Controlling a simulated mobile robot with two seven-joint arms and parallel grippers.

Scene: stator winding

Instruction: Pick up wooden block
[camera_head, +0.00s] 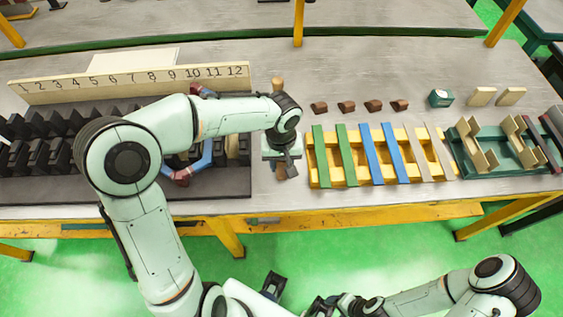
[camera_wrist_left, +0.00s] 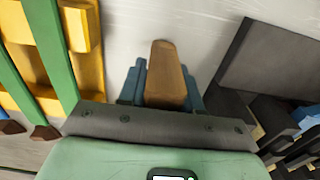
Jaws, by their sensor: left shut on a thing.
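The wooden block (camera_wrist_left: 165,75) is brown with a rounded end, and it sits between the two blue-grey fingers of my left gripper (camera_wrist_left: 164,88) in the left wrist view. The left gripper is shut on it. In the head view my left gripper (camera_head: 284,162) is over the bare table strip between the black rack and the yellow frame, and it hides most of the block. I cannot tell whether the block touches the table. My right arm is low at the bottom right of the head view, and its jaw state is unclear.
A yellow frame (camera_head: 317,174) with green, blue and tan strips stands right of the left gripper. A dark green tray (camera_head: 489,161) is farther right. A black slotted base (camera_head: 215,192) and a numbered board (camera_head: 60,90) are left. Small brown pieces (camera_head: 346,106) lie behind the frame.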

